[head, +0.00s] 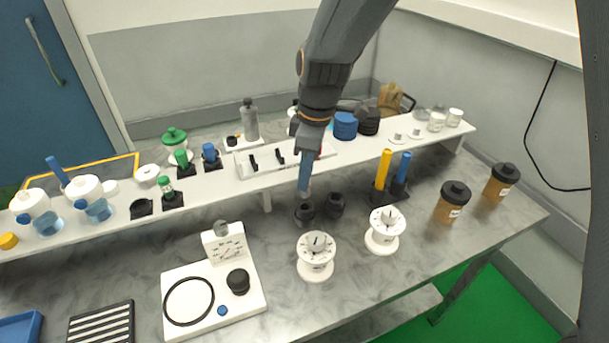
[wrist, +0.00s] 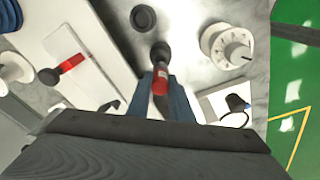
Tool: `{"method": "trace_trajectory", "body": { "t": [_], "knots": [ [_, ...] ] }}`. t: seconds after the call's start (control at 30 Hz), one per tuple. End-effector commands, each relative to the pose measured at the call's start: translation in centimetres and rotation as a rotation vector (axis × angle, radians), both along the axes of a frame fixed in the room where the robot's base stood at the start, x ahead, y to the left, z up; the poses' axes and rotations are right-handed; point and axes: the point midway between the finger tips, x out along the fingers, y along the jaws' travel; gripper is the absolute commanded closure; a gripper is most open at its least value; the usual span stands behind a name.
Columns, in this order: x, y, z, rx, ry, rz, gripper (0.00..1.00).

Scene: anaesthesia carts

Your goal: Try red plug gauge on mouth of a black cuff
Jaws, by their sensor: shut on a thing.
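My gripper (head: 304,188) points down just above the left of two small black cuffs. In the wrist view my gripper (wrist: 161,92) is shut on the red plug gauge (wrist: 160,82) between its blue fingers. The gauge's far end lines up with a black cuff (wrist: 160,52); I cannot tell whether it touches or enters the mouth. That cuff (head: 304,212) stands on the grey bench in the head view, where the fingers hide the gauge. The other black cuff (head: 335,205) stands close to its right and also shows in the wrist view (wrist: 144,18).
White dial units (head: 316,257) stand in front of the cuffs. A dark stand with yellow (head: 382,169) and blue (head: 402,168) plugs is to the right. The raised white shelf (head: 215,184) runs behind. A white gauge board (head: 205,312) lies front left.

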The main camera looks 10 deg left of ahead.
Motion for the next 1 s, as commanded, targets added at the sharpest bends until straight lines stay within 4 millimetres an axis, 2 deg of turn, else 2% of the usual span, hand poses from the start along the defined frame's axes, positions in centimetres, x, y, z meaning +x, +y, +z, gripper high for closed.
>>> {"method": "trace_trajectory", "body": {
  "t": [0.5,1.0],
  "knots": [
    [0.0,0.0,2.5,0.0,-0.001,0.0,1.0],
    [0.0,0.0,2.6,0.0,0.0,0.0,1.0]
  ]
}}
